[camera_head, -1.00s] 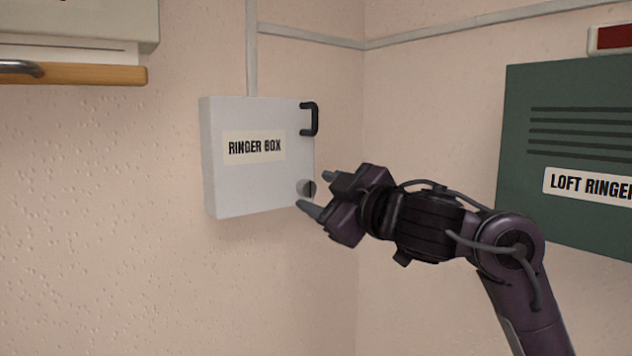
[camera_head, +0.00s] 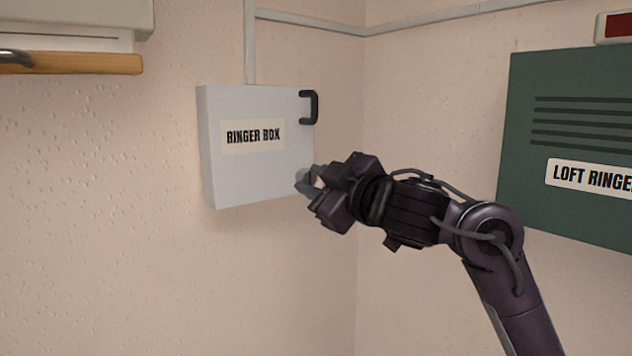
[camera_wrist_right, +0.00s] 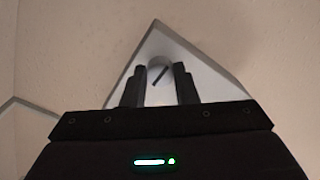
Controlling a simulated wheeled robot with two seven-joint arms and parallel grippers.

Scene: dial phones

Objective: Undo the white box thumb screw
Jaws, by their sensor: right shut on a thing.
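The white ringer box (camera_head: 245,175) is on the left wall with its door shut and a black handle (camera_head: 309,107) at its upper right edge. The thumb screw is at the lower right of the door; in the head view the fingers largely cover it. In the right wrist view the screw (camera_wrist_right: 158,72) shows as a round grey head with a dark slot, between the two fingers. My right gripper (camera_head: 309,181) is shut on the thumb screw, reaching in from the right. The box corner (camera_wrist_right: 190,60) lies behind it in the wrist view. My left gripper is not in view.
A green loft ringer box (camera_head: 570,130) is on the right wall, with a red sign (camera_head: 616,28) above it. A wooden rail (camera_head: 70,62) is at the upper left. Grey conduit (camera_head: 250,45) runs up from the white box. The wall below is clear.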

